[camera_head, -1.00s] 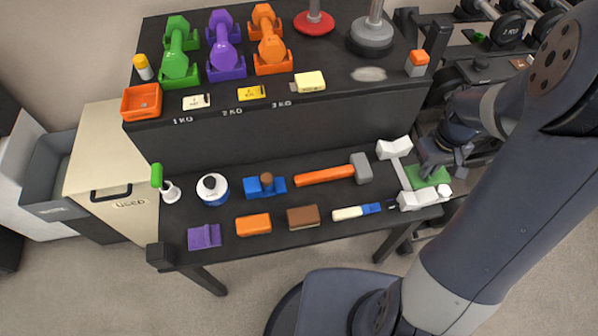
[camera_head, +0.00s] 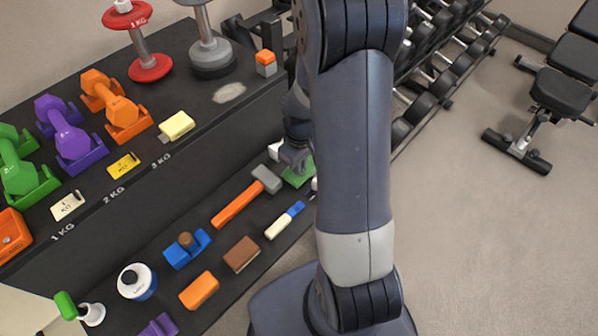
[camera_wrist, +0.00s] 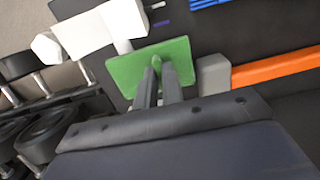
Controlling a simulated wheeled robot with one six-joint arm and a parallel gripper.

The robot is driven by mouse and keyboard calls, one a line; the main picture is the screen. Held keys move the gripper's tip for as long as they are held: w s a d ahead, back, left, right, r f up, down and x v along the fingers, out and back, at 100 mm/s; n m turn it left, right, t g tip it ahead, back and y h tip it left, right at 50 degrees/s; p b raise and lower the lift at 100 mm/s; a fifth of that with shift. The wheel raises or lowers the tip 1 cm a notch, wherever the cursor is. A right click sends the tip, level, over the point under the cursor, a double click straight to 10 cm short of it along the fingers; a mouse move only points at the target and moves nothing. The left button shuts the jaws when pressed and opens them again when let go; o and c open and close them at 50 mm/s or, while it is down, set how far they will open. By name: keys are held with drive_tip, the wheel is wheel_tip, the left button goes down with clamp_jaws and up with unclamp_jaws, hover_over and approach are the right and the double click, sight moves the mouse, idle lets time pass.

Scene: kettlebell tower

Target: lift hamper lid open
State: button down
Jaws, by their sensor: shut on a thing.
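The cream hamper lid (camera_head: 18,312) shows only as a corner at the bottom left of the head view; its handle and "USED" label are out of frame. My gripper (camera_wrist: 158,72) is shut on the small knob of a flat green piece (camera_wrist: 122,72), at the far end of the bench from the hamper. In the head view, the green piece (camera_head: 298,176) is partly hidden by my arm, and so is my gripper (camera_head: 294,158). I cannot tell whether the piece is touching the bench.
Coloured dumbbells stand on the upper shelf.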

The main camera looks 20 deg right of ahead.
drive_tip(key=shift+f, duration=1.6)
drive_tip(key=shift+f+b, duration=0.2)
drive_tip(key=shift+b, duration=0.2)
drive_tip(key=c, duration=1.5)
unclamp_jaws()
drive_tip(key=shift+c, duration=0.2)
drive_tip(key=shift+r, duration=0.2)
drive_tip(key=shift+o, duration=0.3)
wheel_tip(320, 180, up, 12)
drive_tip(key=p, duration=0.2)
